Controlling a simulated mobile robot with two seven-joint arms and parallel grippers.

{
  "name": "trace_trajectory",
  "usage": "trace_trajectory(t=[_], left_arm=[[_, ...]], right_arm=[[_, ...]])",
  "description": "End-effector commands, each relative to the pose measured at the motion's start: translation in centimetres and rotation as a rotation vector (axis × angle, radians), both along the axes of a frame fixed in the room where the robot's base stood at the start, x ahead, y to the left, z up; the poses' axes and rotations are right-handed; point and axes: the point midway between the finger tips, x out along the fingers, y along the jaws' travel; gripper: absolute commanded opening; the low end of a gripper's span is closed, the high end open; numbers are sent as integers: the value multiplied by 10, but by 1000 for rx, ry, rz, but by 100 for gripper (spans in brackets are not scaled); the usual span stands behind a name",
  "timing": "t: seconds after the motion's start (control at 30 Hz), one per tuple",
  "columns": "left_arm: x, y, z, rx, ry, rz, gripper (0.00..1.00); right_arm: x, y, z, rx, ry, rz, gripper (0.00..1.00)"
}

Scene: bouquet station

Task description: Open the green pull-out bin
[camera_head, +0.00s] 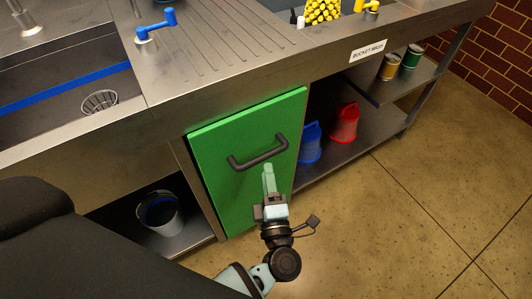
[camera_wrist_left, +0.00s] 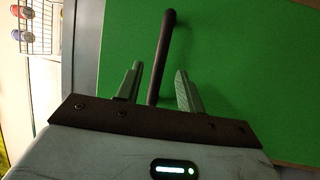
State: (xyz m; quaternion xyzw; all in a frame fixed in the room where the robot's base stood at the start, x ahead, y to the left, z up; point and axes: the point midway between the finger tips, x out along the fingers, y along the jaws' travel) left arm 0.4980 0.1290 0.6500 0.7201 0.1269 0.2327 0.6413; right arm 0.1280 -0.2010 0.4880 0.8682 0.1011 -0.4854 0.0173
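The green pull-out bin (camera_head: 222,168) is a green front panel under the steel counter, with a dark bar handle (camera_head: 258,153) across its upper part. The panel looks flush with the counter frame. My left gripper (camera_head: 268,172) is in front of the panel, just below the handle in the head view. In the left wrist view, the two fingers of my left gripper (camera_wrist_left: 157,85) are apart, and the dark handle (camera_wrist_left: 165,45) runs between them against the green panel (camera_wrist_left: 240,60). I cannot tell whether the fingers touch it. My right gripper is not in view.
A grey bucket (camera_head: 160,212) stands on the low shelf left of the bin. A blue bucket (camera_head: 311,143) and a red bucket (camera_head: 345,123) sit on the shelf to its right. A sink (camera_head: 60,85) is at upper left. Floor at right (camera_head: 400,230) is clear.

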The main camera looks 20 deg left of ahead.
Motion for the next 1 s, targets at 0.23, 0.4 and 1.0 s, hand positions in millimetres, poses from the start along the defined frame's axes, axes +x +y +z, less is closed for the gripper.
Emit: trace_trajectory(t=[0.23, 0.4, 1.0], left_arm=[[33, 19, 8, 2, -3, 0, 38], [47, 26, 10, 0, -1, 0, 38], [52, 29, 11, 1, -1, -1, 9]], right_arm=[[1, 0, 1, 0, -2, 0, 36], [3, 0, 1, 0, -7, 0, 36], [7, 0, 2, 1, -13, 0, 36]])
